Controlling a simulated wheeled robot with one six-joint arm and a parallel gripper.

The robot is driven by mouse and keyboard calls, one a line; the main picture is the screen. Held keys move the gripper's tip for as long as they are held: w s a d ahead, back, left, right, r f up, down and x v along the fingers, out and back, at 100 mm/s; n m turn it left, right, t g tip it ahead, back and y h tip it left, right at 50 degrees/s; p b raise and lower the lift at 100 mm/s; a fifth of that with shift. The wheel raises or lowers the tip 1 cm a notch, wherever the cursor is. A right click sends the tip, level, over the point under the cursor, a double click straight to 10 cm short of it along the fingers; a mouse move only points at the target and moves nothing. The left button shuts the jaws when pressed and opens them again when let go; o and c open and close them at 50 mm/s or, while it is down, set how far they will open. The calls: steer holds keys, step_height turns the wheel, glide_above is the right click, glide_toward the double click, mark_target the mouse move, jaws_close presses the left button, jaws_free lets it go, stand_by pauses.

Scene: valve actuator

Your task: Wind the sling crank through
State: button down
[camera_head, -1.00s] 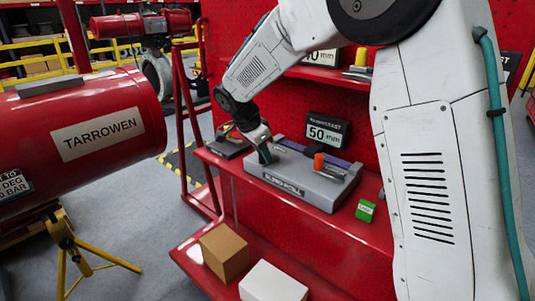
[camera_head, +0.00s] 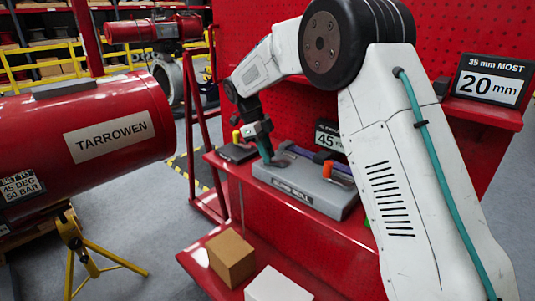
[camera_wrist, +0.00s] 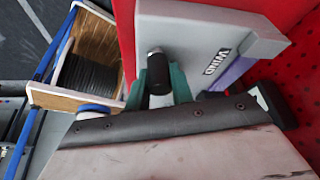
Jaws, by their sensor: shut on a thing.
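The grey sling roll unit (camera_head: 300,190) sits on the red shelf, with a purple sling (camera_head: 310,155) along its back and an orange-topped part (camera_head: 327,170) at its right. My gripper (camera_head: 266,152) is at the unit's left end. In the wrist view the teal fingers of my gripper (camera_wrist: 157,88) are shut around a black crank handle (camera_wrist: 158,68). The grey body (camera_wrist: 205,25) with a WIND label lies beyond it. The crank's arm is mostly hidden by the fingers. A display (camera_head: 327,137) behind the unit reads 45, its right part covered by my arm.
A red cylinder marked TARROWEN (camera_head: 95,125) stands on the left with a yellow stand (camera_head: 80,250). Brown (camera_head: 231,257) and white (camera_head: 276,287) boxes lie on the lower shelf. A 20 mm sign (camera_head: 490,84) is at right. The wrist view shows a cable spool box (camera_wrist: 85,70).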

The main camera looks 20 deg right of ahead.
steer(key=shift+w+d+m+y, duration=0.3)
steer(key=shift+w+m, duration=0.15)
steer(key=shift+m, duration=0.65)
steer(key=shift+g, duration=0.3)
steer(key=c, duration=1.2)
jaws_free()
steer(key=v, duration=0.8)
steer(key=shift+f, duration=0.1)
